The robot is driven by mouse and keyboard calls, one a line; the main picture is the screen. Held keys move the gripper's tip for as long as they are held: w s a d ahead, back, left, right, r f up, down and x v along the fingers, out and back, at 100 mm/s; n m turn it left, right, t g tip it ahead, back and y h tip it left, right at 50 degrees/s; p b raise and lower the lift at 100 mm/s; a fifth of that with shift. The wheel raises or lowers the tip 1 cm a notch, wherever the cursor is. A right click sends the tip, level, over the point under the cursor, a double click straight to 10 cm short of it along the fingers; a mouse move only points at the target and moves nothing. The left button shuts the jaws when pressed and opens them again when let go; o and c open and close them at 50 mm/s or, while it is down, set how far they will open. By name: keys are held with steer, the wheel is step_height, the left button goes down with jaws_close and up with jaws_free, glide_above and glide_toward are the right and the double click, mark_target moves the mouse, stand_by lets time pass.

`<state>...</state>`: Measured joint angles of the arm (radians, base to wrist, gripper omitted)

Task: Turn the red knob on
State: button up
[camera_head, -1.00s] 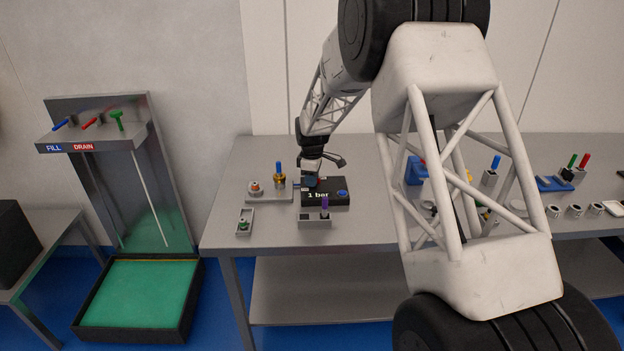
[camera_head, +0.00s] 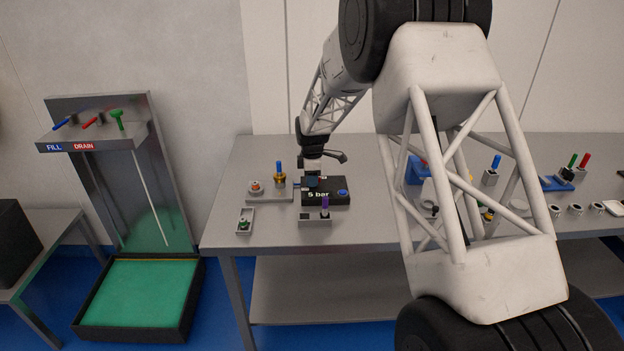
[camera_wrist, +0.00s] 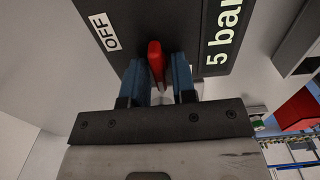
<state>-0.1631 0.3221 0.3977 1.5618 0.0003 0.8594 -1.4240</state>
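The red knob (camera_wrist: 155,62) is on a black box (camera_head: 340,197) on the table. In the wrist view its handle stands between the two blue fingers of my gripper (camera_wrist: 159,78). The knob lies close to the left finger, and a narrow gap shows at the right one, so my gripper looks slightly open around it. The box's display (camera_wrist: 222,38) reads "5 bar". In the head view my gripper (camera_head: 312,180) covers the knob.
A grey plate with a blue-handled brass valve (camera_head: 280,178) stands left of the box. A small tray with a green part (camera_head: 244,222) and a holder with a purple peg (camera_head: 324,208) are near. My arm hides part of the table's right side.

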steer(key=shift+o, duration=0.9)
steer(key=shift+r, duration=3.9)
steer(key=s+d+r+m, duration=0.3)
steer(key=s+r, duration=0.2)
steer(key=s, duration=0.4)
steer(key=s+d+r+m+t, duration=0.1)
steer(key=s+d+r+m, duration=0.2)
steer(key=s+r, duration=0.4)
steer(key=s+d+r+m, duration=0.3)
steer(key=s+d+r, duration=0.1)
steer(key=s, duration=0.6)
steer(key=s+d+m, duration=0.1)
steer(key=s+m, duration=0.2)
steer(key=s, duration=0.7)
steer(key=s+d+f+m+t, duration=0.1)
steer(key=s+d+m, duration=0.1)
steer(key=s, duration=0.8)
steer(key=s+d+m, duration=0.1)
steer(key=s+m, duration=0.3)
steer(key=s, duration=0.6)
steer(key=shift+s+d+f+t, duration=0.25)
steer(key=shift+d+f+t, duration=0.05)
steer(key=shift+f, duration=0.1)
